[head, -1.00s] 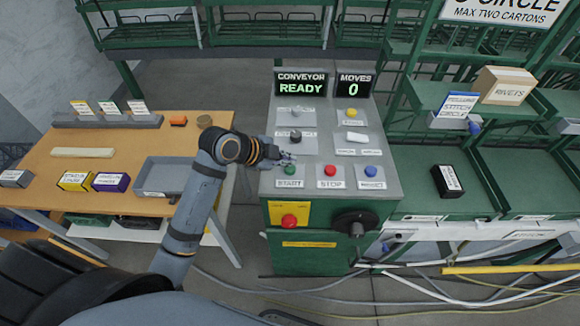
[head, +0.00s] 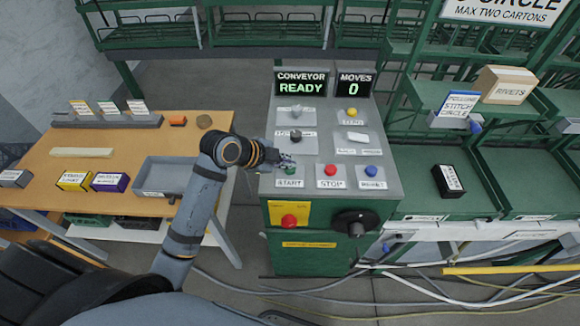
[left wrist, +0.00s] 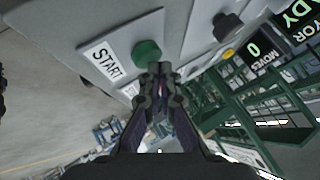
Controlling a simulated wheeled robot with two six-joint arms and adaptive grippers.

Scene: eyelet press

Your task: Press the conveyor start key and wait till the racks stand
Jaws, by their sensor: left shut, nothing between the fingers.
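The green conveyor start key (head: 291,170) sits on the grey sloped panel above its START label (head: 290,183). It also shows in the left wrist view (left wrist: 147,53), just beyond my fingertips. My left gripper (head: 287,161) is shut and empty, its tips at the start key and partly covering it. I cannot tell whether the tips touch the key. The display reads CONVEYOR READY (head: 301,84), and the counter beside it reads MOVES 0 (head: 354,84). Racks with green shelves (head: 265,30) stand along the back. My right gripper is not in view.
The red STOP key (head: 330,170) and a blue key (head: 371,171) lie right of START. A red knob (head: 289,221) and black handwheel (head: 355,223) are on the panel's front. A wooden table (head: 120,142) with a grey tray (head: 168,178) stands left.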

